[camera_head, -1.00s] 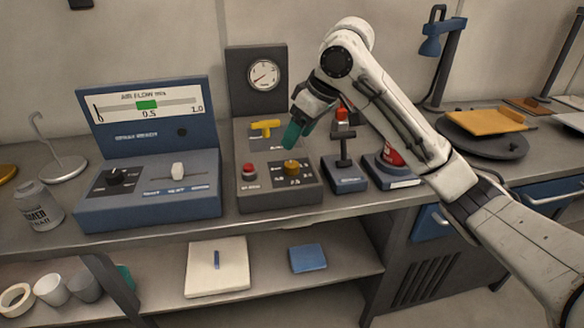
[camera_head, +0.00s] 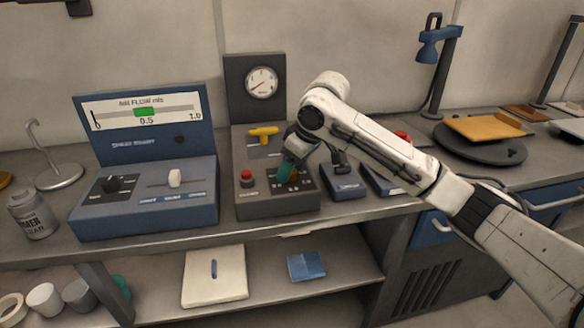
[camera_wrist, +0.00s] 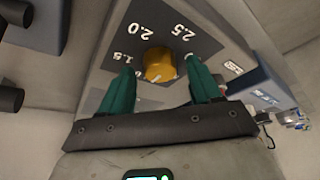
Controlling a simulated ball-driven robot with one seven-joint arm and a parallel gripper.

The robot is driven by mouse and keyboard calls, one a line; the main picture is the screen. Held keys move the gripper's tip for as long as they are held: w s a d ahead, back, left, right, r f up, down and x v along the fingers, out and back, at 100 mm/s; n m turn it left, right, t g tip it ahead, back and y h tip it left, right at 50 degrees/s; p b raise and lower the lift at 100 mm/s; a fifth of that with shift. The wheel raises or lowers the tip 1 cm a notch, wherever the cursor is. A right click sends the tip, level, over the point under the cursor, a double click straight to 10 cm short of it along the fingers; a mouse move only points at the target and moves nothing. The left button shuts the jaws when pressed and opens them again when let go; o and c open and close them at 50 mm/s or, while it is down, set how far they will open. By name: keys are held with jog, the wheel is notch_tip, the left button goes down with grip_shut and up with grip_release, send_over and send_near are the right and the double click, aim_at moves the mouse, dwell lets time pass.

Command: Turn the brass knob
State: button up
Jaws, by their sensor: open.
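The brass knob (camera_wrist: 159,64) sits on a dark dial plate marked 1.5, 2.0 and 2.5 in the wrist view. My gripper (camera_wrist: 155,88) is open, with one teal finger at each side of the knob's near edge and a gap between finger and knob. The fingertips appear just short of the knob. In the head view my gripper (camera_head: 288,172) is over the right part of the grey control box (camera_head: 277,208) and hides most of the knob. Whether the fingers touch the panel cannot be told.
On the same box are a red button (camera_head: 246,177) and a yellow lever (camera_head: 263,131), with a gauge (camera_head: 261,83) behind. A blue air flow console (camera_head: 147,207) stands to the left. A dark blue lever base (camera_head: 344,185) stands close on the right, partly behind my arm.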

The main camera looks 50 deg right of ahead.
jog(key=shift+f, duration=0.15)
jog(key=c, duration=1)
